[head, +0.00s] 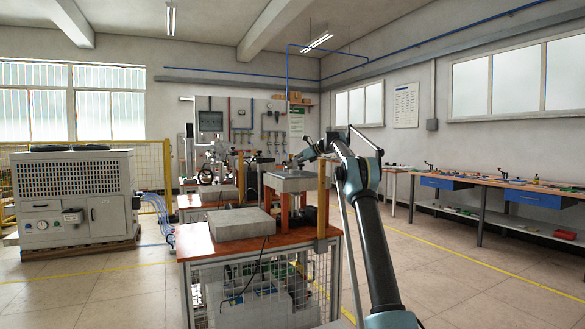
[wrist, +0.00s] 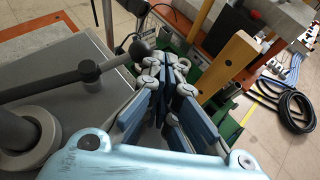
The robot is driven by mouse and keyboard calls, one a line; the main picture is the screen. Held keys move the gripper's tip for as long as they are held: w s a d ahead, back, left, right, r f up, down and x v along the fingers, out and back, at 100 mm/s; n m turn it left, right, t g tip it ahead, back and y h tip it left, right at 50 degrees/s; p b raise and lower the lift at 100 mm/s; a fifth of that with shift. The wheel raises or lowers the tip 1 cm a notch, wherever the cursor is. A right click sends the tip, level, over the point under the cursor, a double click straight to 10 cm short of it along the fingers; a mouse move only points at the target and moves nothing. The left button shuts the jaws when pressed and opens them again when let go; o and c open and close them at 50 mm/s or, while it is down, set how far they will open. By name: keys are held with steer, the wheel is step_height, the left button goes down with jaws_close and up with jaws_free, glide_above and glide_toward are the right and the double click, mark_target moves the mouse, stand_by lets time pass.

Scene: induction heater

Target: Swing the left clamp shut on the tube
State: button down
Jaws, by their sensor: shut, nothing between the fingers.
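My gripper (wrist: 172,68) is shut and empty in the wrist view, its blue-padded fingers meeting at the tips. A dark lever with a round black ball knob (wrist: 139,51) reaches in from the left, its knob just left of the fingertips; it may be the clamp's handle. I cannot tell whether the fingers touch the knob. In the head view my gripper (head: 296,161) is small, over the grey-topped stand (head: 290,182) on the workbench. The tube cannot be made out in either view, and whether the clamp is open or shut is unclear.
A yellow post (wrist: 229,69) stands close right of my fingers. A grey block (head: 242,223) lies on the near wooden bench (head: 205,245). A coiled black hose (wrist: 295,110) lies on the floor. The floor to the right is mostly open, before side tables (head: 480,182).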

steer(key=shift+w+a, duration=0.1)
steer(key=shift+a, duration=0.8)
steer(key=shift+r, duration=0.1)
steer(key=v, duration=1.1)
steer(key=shift+w, duration=0.1)
steer(key=shift+d+r, duration=0.2)
steer(key=shift+d, duration=0.2)
stand_by(0.5)
